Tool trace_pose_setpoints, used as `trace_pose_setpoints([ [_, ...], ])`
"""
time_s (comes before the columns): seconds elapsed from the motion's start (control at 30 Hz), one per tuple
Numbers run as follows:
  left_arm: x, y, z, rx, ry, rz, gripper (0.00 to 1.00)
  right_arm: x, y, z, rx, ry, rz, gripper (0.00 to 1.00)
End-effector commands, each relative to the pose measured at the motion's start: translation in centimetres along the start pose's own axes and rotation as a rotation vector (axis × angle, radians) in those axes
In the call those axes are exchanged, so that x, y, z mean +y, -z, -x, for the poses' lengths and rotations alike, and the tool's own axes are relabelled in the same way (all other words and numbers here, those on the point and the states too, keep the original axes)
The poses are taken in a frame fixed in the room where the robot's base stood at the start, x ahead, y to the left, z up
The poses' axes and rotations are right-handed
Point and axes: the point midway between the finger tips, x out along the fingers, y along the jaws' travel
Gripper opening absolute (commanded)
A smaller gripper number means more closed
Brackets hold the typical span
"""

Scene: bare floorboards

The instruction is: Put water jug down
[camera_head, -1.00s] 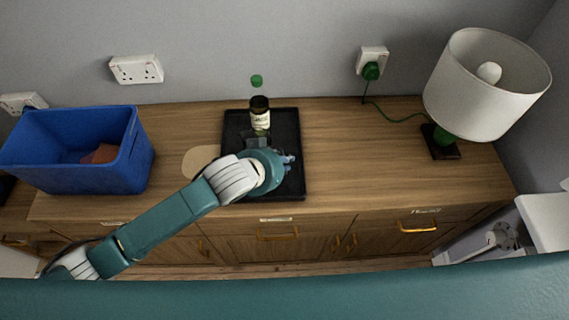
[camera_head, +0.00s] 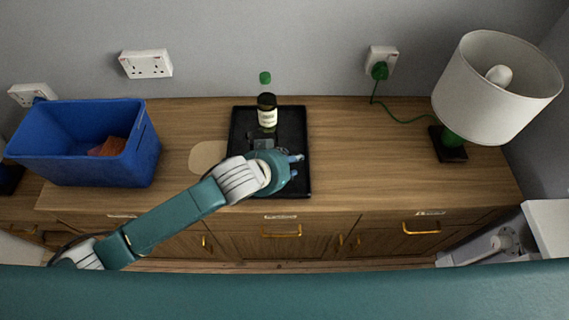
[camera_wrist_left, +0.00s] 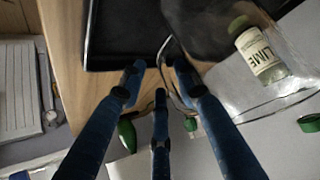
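A clear glass jug (camera_wrist_left: 215,73) shows in the left wrist view, with a thin curved handle near my left fingers. In the head view its outline is hard to make out near my wrist. My left gripper (camera_wrist_left: 157,78) has several dark blue fingers around the handle area; whether they grip it is unclear. In the head view my left gripper (camera_head: 293,166) is mostly hidden by its wrist, over the front of a black tray (camera_head: 237,125). My right gripper is not in view.
A blue crate (camera_head: 85,160) is left, a lamp (camera_head: 485,95) right. The wooden top (camera_head: 390,165) is clear between tray and lamp.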

Motion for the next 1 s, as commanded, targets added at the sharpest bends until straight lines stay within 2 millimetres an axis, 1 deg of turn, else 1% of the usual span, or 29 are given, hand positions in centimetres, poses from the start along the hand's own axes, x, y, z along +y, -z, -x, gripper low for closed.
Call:
trace_pose_setpoints([
  [0.17,0.0,-0.1,2.7,0.003,0.000,-0.001,0.32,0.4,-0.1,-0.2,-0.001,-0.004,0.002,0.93],
  [0.4,0.0,-0.1,8.0,0.002,-0.001,0.000,0.32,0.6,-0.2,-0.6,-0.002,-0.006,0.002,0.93],
  [0.53,0.0,0.0,10.1,0.002,0.000,-0.001,0.32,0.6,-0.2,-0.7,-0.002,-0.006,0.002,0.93],
  [0.6,0.0,-0.1,10.9,0.001,-0.001,0.000,0.32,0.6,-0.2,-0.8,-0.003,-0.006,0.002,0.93],
  [0.7,0.0,-0.1,11.6,0.001,0.000,0.000,0.32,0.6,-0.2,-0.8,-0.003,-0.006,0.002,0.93],
  [1.0,0.0,-0.1,11.8,0.000,0.000,0.000,0.32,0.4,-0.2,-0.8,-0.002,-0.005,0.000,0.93],
])
